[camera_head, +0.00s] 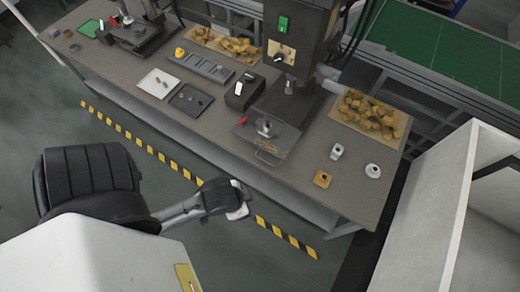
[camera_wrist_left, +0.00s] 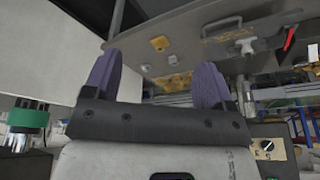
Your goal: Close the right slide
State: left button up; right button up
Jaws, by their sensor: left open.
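The right slide (camera_head: 252,134) is a dark flat plate at the foot of the tall press, with a bar handle (camera_head: 267,158) on its front edge. It reaches forward from under the press head towards the bench's front edge, and a small metal piece (camera_head: 264,127) stands on it. In the left wrist view the handle (camera_wrist_left: 222,28) shows at the upper right. My left gripper (camera_head: 236,200) is in front of the bench, apart from the slide. In the wrist view its two purplish fingers (camera_wrist_left: 157,78) are spread with nothing between them. My right gripper is not in view.
The press (camera_head: 295,45) stands behind the slide. A tray of yellow-brown parts (camera_head: 368,117), a yellow block (camera_head: 322,179) and two light pieces lie to the right. A white cabinet (camera_head: 430,215) stands at the right. The floor before the bench has a yellow-black stripe (camera_head: 150,150).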

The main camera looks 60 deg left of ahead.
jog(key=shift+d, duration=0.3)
